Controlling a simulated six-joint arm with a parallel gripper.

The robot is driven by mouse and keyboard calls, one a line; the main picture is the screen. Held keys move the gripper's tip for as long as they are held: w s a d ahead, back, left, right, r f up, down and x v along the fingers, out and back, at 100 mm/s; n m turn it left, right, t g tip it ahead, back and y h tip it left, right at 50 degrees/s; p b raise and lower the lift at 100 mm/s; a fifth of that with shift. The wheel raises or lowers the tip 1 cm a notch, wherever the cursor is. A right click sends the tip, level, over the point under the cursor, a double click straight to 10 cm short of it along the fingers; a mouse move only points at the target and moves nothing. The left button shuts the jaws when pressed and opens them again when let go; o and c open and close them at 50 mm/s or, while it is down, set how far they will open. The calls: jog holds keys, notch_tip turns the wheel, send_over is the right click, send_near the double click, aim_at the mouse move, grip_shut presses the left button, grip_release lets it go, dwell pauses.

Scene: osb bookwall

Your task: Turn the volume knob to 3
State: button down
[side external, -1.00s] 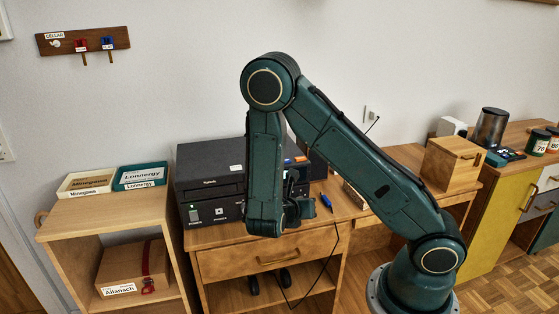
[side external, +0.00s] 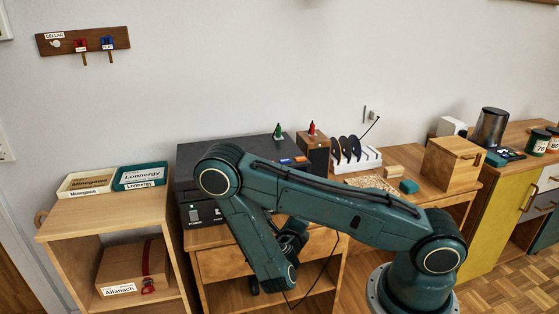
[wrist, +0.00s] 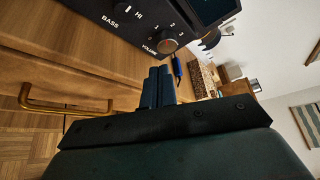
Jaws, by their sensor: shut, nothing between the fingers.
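In the side external view my gripper (side external: 294,232) is low in front of the desk, partly behind my arm. The black device (side external: 190,160) also shows there, its knobs hidden by my arm.
The BASS control (wrist: 122,6) sits left of the volume knob. A drawer with a brass handle (wrist: 60,105) lies below the device. A slotted white rack (side external: 360,162) and a wooden box (side external: 452,163) stand to the right. A shelf unit (side external: 105,210) stands left.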

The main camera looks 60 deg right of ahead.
jog(key=shift+w+d, duration=0.1)
jog(key=shift+w+d, duration=2.4)
jog(key=shift+s+d, duration=0.2)
jog(key=shift+s, duration=0.05)
jog(key=shift+s+d+r, duration=0.2)
jog(key=shift+r, duration=0.55)
jog(key=shift+s+d+r, duration=0.25)
jog(key=shift+s, duration=0.05)
dwell(0.7)
jog(key=shift+w+a+r, duration=0.2)
jog(key=shift+w+r, duration=0.05)
jog(key=shift+r, duration=0.05)
